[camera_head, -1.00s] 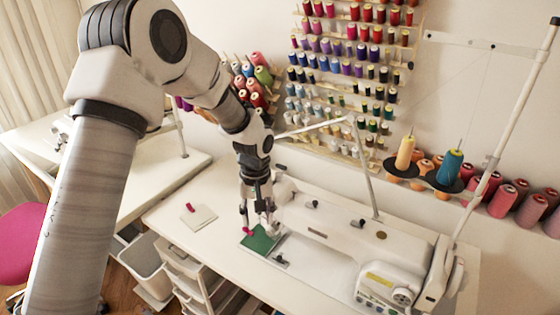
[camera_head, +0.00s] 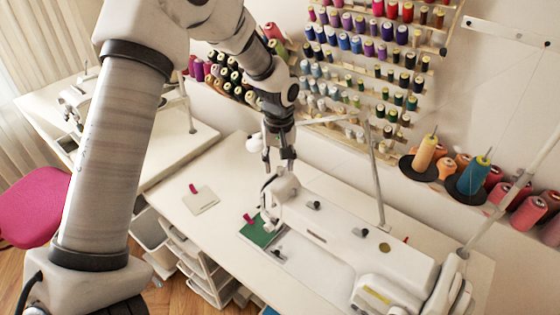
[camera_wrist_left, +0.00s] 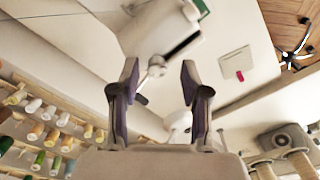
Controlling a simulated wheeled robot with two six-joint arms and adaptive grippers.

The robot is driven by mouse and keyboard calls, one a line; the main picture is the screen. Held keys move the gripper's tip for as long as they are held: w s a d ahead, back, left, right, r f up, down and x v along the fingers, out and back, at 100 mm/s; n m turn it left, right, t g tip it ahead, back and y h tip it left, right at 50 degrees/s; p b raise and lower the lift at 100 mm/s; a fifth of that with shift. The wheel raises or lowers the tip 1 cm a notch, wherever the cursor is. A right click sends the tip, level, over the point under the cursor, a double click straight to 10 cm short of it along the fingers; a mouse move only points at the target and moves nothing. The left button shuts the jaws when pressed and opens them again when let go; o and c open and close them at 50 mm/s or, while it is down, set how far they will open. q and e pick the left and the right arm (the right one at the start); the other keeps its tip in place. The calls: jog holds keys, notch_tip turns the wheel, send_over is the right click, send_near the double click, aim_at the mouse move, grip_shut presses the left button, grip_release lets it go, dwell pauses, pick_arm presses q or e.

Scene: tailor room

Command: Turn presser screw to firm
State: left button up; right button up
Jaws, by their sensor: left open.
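The white sewing machine (camera_head: 345,232) stands on the table, its head end near my left gripper. My left gripper (camera_head: 278,168) is open, just above the top of that head end, pointing down. In the left wrist view, a small shiny metal knob on a stem (camera_wrist_left: 156,68), which looks like the presser screw, shows between and a little beyond the tips of my left gripper (camera_wrist_left: 159,66). I cannot tell whether the fingers touch it. In the head view the screw is hidden by the gripper. A green cloth (camera_head: 256,233) lies beside the needle area. My right gripper is out of view.
A white swatch with a pink clip (camera_head: 202,201) lies left of the machine. A thin thread stand (camera_head: 375,180) rises behind the machine. Spools (camera_head: 424,155) and a wall rack of thread (camera_head: 370,70) are at the back.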

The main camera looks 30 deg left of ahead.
pick_arm(q)
jog(key=shift+w+f, duration=0.5)
jog(key=shift+f, duration=0.35)
jog(key=shift+s+r, duration=0.2)
jog(key=shift+s, duration=0.1)
jog(key=shift+c, duration=0.4)
jog(key=shift+s+r, duration=0.1)
jog(key=shift+s, duration=0.05)
jog(key=c, duration=0.5)
jog(key=shift+d, duration=0.15)
grip_shut()
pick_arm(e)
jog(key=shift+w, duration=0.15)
